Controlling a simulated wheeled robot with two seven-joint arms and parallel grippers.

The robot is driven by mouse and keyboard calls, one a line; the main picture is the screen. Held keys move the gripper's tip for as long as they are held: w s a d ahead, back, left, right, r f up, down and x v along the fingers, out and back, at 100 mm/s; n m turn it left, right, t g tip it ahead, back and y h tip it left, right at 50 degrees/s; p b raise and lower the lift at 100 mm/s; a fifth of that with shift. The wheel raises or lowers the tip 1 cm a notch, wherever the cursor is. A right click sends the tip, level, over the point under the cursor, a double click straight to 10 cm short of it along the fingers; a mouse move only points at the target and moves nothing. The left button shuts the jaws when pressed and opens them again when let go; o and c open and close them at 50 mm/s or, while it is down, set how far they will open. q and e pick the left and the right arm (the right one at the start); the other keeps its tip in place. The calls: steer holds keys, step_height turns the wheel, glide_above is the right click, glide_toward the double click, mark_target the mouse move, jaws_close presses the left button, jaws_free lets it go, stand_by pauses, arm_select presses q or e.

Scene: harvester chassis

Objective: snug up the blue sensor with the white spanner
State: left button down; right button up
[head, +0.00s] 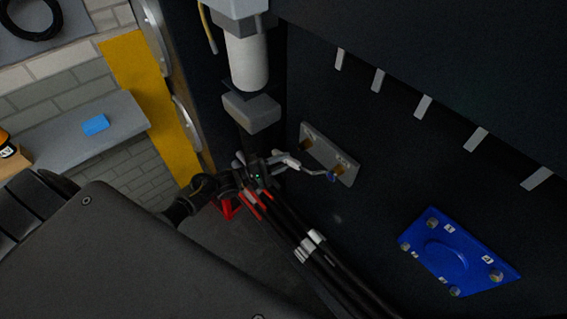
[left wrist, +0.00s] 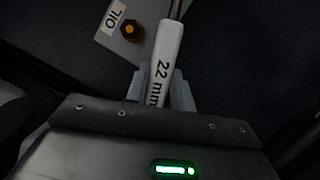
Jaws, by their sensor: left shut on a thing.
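My left gripper (head: 272,166) is shut on the white spanner (head: 290,160), which also shows in the left wrist view (left wrist: 166,57) with "22 mm" on its handle. The spanner's metal shank runs right to the blue sensor (head: 331,175) on a grey plate (head: 325,150). Its head is at or very near the sensor; I cannot tell whether it is seated around it. The spanner head is outside the left wrist view. My right gripper is not in view.
An orange-brown fitting (left wrist: 132,30) beside an "OIL" label sits on the plate; it also shows in the head view (head: 306,146). A blue bolted cover (head: 455,255) is lower right. Black hoses (head: 318,262) run below my gripper. A grey block (head: 251,111) hangs above it.

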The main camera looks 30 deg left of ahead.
arm_select(q)
steer(key=shift+w+r, duration=0.1)
steer(key=shift+r, duration=0.1)
steer(key=shift+w+a+r+m+g+p, duration=0.1)
steer(key=shift+a+r+m+g+p, duration=0.1)
steer(key=shift+r+m+p, duration=0.5)
steer(key=shift+a+r+m+g+p, duration=0.2)
steer(key=shift+r+m+p, duration=0.2)
steer(key=shift+r+p, duration=0.45)
steer(key=shift+f, duration=0.15)
